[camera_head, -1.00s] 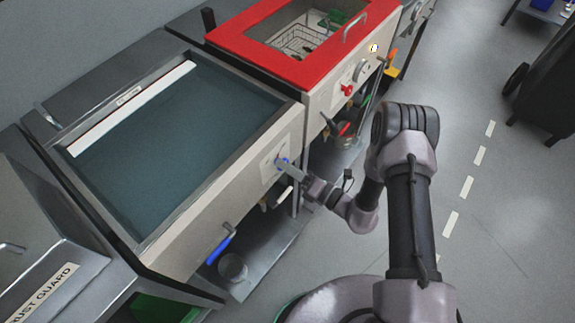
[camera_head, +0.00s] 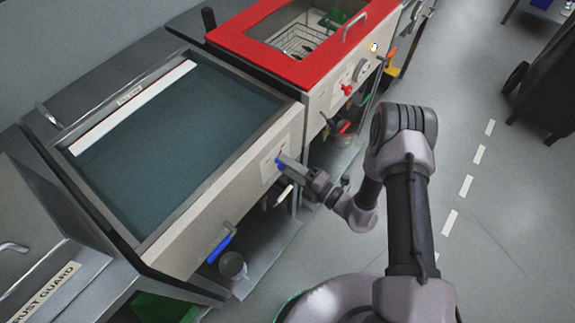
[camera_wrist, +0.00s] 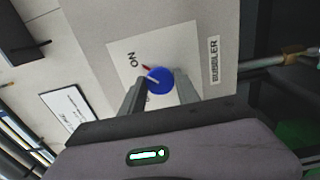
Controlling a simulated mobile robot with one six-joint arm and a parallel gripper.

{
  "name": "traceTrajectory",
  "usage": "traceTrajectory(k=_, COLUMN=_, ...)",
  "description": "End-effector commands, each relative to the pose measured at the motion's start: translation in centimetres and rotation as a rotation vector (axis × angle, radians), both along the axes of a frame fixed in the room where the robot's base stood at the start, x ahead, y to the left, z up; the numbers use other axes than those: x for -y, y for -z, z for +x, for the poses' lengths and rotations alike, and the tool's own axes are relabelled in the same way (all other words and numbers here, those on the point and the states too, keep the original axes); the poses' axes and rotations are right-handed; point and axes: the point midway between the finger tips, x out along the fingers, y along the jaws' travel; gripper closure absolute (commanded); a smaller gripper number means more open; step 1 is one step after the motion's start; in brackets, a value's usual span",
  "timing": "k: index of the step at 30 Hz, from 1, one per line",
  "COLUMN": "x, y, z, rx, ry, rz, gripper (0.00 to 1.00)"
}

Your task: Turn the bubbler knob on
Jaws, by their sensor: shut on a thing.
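The blue bubbler knob (camera_wrist: 159,81) is on the front panel of the water-filled tank, on a pale plate (camera_wrist: 130,50) marked ON, beside a BUBBLER label (camera_wrist: 214,60). A small red mark shows at the knob's edge toward the word ON. My gripper (camera_wrist: 157,92) has its two fingers on either side of the knob and is shut on it. In the head view my gripper (camera_head: 283,162) reaches the panel at the blue knob (camera_head: 278,164), which is partly hidden by the fingers.
The tank (camera_head: 291,112) has a blue-handled valve (camera_head: 221,247) low on its front, above a grey bucket (camera_head: 232,266). A red-topped tank (camera_head: 225,38) with a red knob (camera_head: 347,90) stands behind.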

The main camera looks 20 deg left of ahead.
Motion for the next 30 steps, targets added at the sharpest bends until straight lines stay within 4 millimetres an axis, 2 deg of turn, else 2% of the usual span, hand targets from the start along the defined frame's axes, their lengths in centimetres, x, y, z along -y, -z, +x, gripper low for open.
traceTrajectory(k=11, x=0.0, y=0.09, z=-0.11, rx=-0.005, ry=-0.001, rz=0.0, gripper=1.0)
traceTrajectory(k=12, x=0.0, y=0.09, z=-0.11, rx=-0.005, ry=-0.001, rz=0.0, gripper=0.58)
traceTrajectory(k=15, x=0.0, y=0.07, z=-0.08, rx=-0.004, ry=-0.001, rz=0.001, gripper=0.41)
traceTrajectory(k=30, x=0.49, y=-0.03, z=-0.15, rx=-0.003, ry=0.002, rz=0.0, gripper=0.41)
